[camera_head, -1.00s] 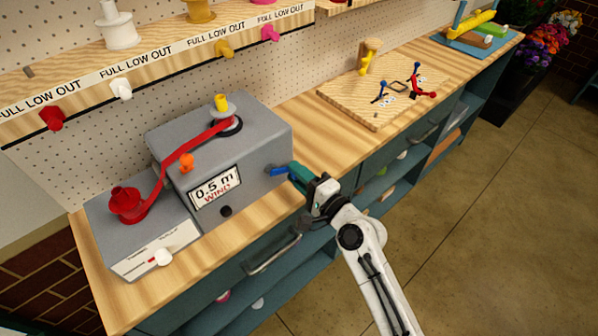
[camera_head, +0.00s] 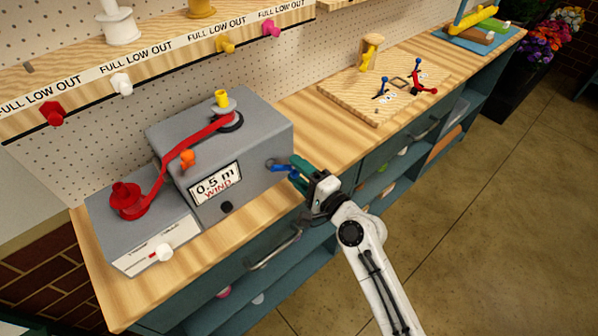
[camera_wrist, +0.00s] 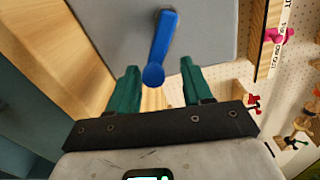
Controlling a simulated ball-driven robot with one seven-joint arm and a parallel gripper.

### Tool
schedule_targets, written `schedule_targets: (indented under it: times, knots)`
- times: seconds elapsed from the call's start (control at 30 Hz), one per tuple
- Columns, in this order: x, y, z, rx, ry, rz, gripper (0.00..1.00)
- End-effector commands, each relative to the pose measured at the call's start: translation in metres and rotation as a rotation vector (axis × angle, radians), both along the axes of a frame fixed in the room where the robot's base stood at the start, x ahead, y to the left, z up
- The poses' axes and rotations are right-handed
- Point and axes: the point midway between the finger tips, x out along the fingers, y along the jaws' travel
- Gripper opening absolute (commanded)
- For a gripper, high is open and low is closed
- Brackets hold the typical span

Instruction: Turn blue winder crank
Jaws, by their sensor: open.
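The blue winder crank (camera_head: 280,168) sticks out from the right side of the grey winder box (camera_head: 262,140). In the wrist view the blue crank (camera_wrist: 162,45) hangs from the box's grey side, its round knob end toward me. My gripper (camera_head: 294,172) is at the crank in the head view. In the wrist view my gripper (camera_wrist: 158,82) has its two green fingers apart, with the crank's knob between them and a gap on each side. The winder's display reads "0.5 m WIND". A red ribbon (camera_head: 182,150) runs from the red spool (camera_head: 126,198) to the yellow-topped spool (camera_head: 224,112).
The wooden bench top (camera_head: 300,135) is bare to the right of the winder. A wooden board (camera_head: 385,92) with small tools lies further back. A drawer handle (camera_head: 275,250) juts from the bench front under my arm. A pegboard wall stands behind.

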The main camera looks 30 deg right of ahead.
Motion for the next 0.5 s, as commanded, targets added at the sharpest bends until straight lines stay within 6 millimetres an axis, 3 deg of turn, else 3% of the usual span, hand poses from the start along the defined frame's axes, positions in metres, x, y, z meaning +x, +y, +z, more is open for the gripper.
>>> schedule_targets:
  times: [0.17,0.5]
  knots:
    - [-0.013,-0.002,-0.002,0.001,0.001,-0.001,0.50]
    - [-0.076,-0.014,-0.004,0.001,0.002,-0.002,0.50]
